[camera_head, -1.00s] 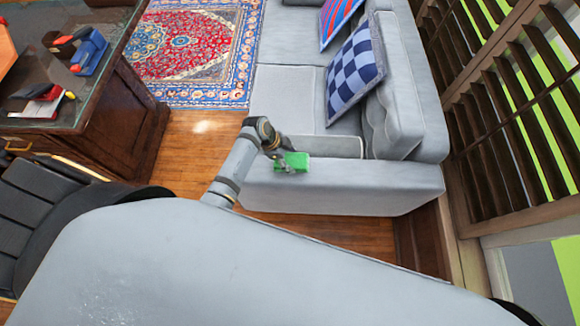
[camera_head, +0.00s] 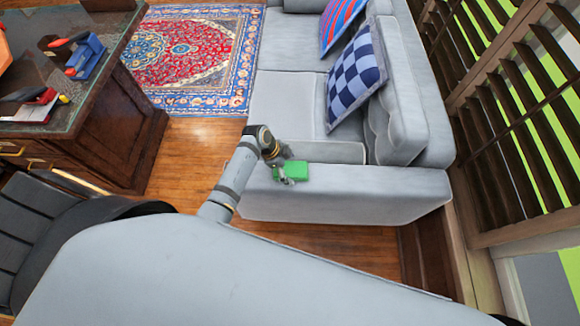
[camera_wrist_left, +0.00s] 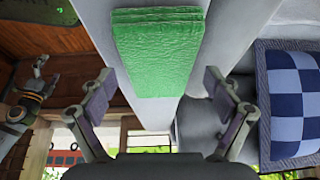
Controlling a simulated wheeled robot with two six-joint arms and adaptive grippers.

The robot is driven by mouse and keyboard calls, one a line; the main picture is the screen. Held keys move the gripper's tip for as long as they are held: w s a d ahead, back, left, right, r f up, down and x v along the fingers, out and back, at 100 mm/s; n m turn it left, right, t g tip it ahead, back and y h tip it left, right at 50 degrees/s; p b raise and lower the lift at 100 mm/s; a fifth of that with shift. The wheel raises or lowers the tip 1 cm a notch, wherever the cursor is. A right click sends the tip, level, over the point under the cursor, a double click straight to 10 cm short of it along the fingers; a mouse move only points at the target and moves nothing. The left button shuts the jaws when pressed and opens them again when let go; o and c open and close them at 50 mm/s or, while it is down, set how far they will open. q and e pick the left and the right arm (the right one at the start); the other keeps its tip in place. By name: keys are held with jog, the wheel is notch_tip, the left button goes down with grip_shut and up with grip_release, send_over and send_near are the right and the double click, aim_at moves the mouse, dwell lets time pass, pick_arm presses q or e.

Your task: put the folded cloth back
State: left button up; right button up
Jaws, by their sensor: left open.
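The green folded cloth (camera_head: 291,172) lies on top of the grey sofa's near armrest (camera_head: 345,190). In the left wrist view the cloth (camera_wrist_left: 157,50) is a thick green block on the pale armrest, ahead of the jaws. My left gripper (camera_head: 283,177) is at the left end of the cloth in the head view. In the left wrist view its two fingers (camera_wrist_left: 158,85) are spread wide with nothing held between them. My right gripper (camera_wrist_left: 38,85) appears small at the left of the left wrist view; its jaw state is unclear.
A blue-and-white checked cushion (camera_head: 355,78) and a striped cushion (camera_head: 341,22) rest on the sofa. A dark desk (camera_head: 95,125) with tools stands at the left, beside a black chair (camera_head: 35,215). Wood floor (camera_head: 190,150) lies between desk and sofa. Slatted shutters (camera_head: 510,100) are at the right.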

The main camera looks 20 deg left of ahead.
pick_arm(q)
jog(key=shift+r, duration=0.1)
jog(key=shift+a+r, duration=0.15)
jog(key=shift+r, duration=0.15)
jog(key=v, duration=1.1)
jog(key=shift+p, duration=0.4)
jog(key=shift+r, duration=0.1)
jog(key=shift+a, duration=0.15)
